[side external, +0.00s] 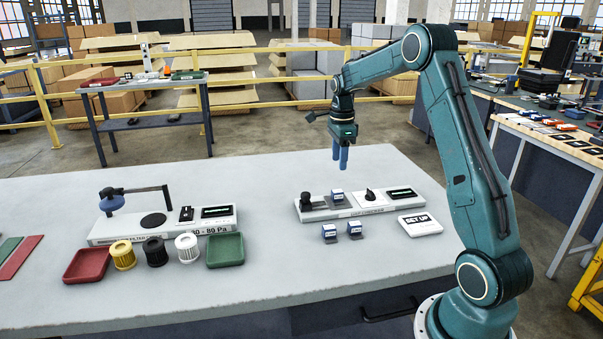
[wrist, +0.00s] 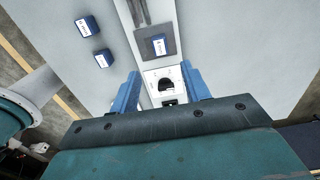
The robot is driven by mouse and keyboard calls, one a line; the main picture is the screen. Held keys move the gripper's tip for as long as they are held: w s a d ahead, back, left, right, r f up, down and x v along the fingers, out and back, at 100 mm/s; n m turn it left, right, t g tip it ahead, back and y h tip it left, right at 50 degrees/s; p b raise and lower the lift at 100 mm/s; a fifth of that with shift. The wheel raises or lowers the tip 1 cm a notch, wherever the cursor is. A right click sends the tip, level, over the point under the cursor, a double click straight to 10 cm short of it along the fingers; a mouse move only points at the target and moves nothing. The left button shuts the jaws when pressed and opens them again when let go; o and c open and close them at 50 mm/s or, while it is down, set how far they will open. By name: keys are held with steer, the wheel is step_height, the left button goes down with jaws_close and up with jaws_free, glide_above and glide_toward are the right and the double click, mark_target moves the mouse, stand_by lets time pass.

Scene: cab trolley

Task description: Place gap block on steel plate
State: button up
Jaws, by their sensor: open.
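Three small blue blocks with white labels are in view; I cannot read which is the gap block. One block (side external: 337,194) stands on the long grey fixture (side external: 318,214). In the wrist view this block (wrist: 158,45) rests on a dark grey square plate (wrist: 171,34), which looks like the steel plate. Two blocks stand on the table in front of the fixture, a left one (side external: 329,231) and a right one (side external: 355,229). My gripper (side external: 340,164) is open and empty, pointing down well above the fixture. Its blue fingers also show in the wrist view (wrist: 162,82).
A gauge stand (side external: 165,224), trays and cylinders occupy the left. The table's middle is clear.

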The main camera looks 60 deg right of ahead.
steer(key=shift+r, duration=0.5)
steer(key=s+a+r+n+t, duration=0.1)
steer(key=s+a+r+n, duration=0.25)
steer(key=a, duration=0.25)
steer(key=s+a+r+n+t+h, duration=0.1)
steer(key=s+a+r+n, duration=0.1)
steer(key=a+r+n, duration=0.4)
steer(key=s+a+r+n+t, duration=0.1)
steer(key=s+a+r+n, duration=0.2)
steer(key=a, duration=0.4)
steer(key=s+a+f+n+t+y, duration=0.1)
steer(key=s+a+f+n+t, duration=0.1)
steer(key=s+a+n, duration=0.9)
steer(key=s+n, duration=0.3)
steer(key=s, duration=0.1)
steer(key=shift+a+f+t, duration=0.15)
steer(key=shift+a+t, duration=0.15)
